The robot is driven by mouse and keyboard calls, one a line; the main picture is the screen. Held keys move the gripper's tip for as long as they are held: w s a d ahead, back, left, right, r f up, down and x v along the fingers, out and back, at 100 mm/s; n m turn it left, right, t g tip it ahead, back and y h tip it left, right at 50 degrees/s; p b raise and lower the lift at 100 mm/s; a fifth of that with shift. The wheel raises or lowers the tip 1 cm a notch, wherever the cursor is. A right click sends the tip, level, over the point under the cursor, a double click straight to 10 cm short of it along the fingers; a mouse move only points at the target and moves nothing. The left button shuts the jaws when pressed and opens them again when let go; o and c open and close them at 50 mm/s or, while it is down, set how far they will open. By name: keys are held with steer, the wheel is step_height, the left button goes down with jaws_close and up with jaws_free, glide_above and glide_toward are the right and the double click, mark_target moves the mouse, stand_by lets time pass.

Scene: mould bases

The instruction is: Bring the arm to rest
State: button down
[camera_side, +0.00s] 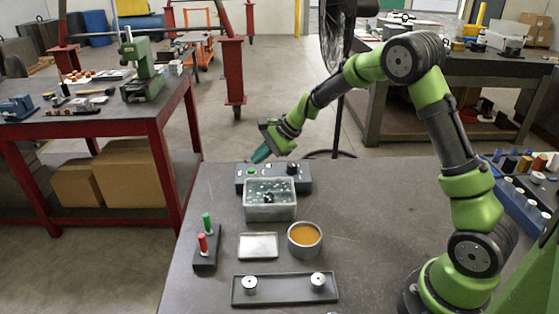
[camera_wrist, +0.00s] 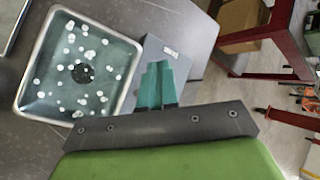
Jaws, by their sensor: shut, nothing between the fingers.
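My gripper (camera_side: 262,153) has teal fingers and hangs tilted in the air at the far edge of the grey table (camera_side: 340,200), above the control box (camera_side: 252,184). In the wrist view its two fingers (camera_wrist: 158,72) lie together with nothing between them. A clear-sided bath (camera_side: 270,212) of bubbly, dark teal liquid stands just in front of the box. The bath also shows in the wrist view (camera_wrist: 30,104), left of the fingers, with a dark round piece (camera_wrist: 82,72) in it. Two silver mould bases (camera_side: 250,285) (camera_side: 318,281) stand in a long dark tray (camera_side: 284,292).
A bowl of orange liquid (camera_side: 305,238) and a small silver tray (camera_side: 258,246) sit before the bath. A stand (camera_side: 206,248) holds a red-handled and a green-handled tool at left. A blue rack (camera_side: 520,208) stands at right. The table's middle right is clear.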

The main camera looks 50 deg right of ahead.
steer(key=s+a+r+n, duration=0.2)
steer(key=s+r+n, duration=0.3)
steer(key=s, duration=0.5)
steer(key=s+a+r+n+h, duration=0.1)
steer(key=s+r+n, duration=0.3)
steer(key=s, duration=0.6)
steer(key=s+a+r+n+h, duration=0.1)
steer(key=s+a+r+n, duration=0.3)
steer(key=s, duration=0.6)
steer(key=shift+s+r+n, duration=0.4)
steer(key=shift+r+n, duration=0.45)
steer(key=shift+n, duration=0.05)
